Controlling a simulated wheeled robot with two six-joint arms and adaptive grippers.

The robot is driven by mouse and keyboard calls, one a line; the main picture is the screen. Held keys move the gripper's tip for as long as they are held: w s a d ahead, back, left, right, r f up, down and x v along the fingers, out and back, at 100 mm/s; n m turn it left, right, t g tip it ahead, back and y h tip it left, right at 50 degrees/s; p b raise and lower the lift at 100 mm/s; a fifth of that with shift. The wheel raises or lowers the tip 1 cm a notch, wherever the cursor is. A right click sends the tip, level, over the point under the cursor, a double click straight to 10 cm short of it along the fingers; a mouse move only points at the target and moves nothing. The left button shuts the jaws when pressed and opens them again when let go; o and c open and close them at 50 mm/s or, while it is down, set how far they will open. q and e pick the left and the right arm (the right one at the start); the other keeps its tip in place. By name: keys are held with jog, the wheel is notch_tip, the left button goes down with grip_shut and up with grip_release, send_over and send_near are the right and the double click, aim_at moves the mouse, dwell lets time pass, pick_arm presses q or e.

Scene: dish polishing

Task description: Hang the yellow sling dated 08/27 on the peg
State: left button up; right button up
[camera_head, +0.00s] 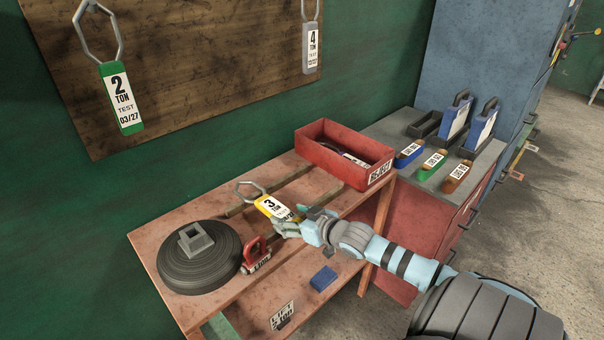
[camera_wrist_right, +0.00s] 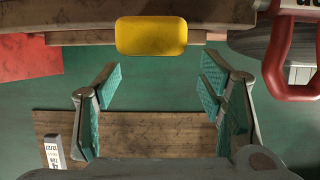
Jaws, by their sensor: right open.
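The yellow sling (camera_head: 270,206) marked 3 lies on the reddish table, its grey ring (camera_head: 249,190) toward the back left. Its date is too small to read. In the right wrist view its yellow end (camera_wrist_right: 151,36) lies ahead of my fingers. My right gripper (camera_head: 284,226) is at the sling's near end; the wrist view shows it open (camera_wrist_right: 161,78), with nothing between the teal fingers. The brown board (camera_head: 220,60) on the wall holds a green 2 ton sling (camera_head: 121,98) and a grey 4 ton sling (camera_head: 310,48). I cannot make out a bare peg. My left gripper is out of view.
A red reject bin (camera_head: 330,158) stands at the table's back right.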

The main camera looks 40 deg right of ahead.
pick_arm(q)
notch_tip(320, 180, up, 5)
jog(key=p, duration=0.3)
jog(key=shift+p, duration=0.3)
pick_arm(e)
jog(key=v, duration=0.5)
jog(key=shift+r, duration=0.1)
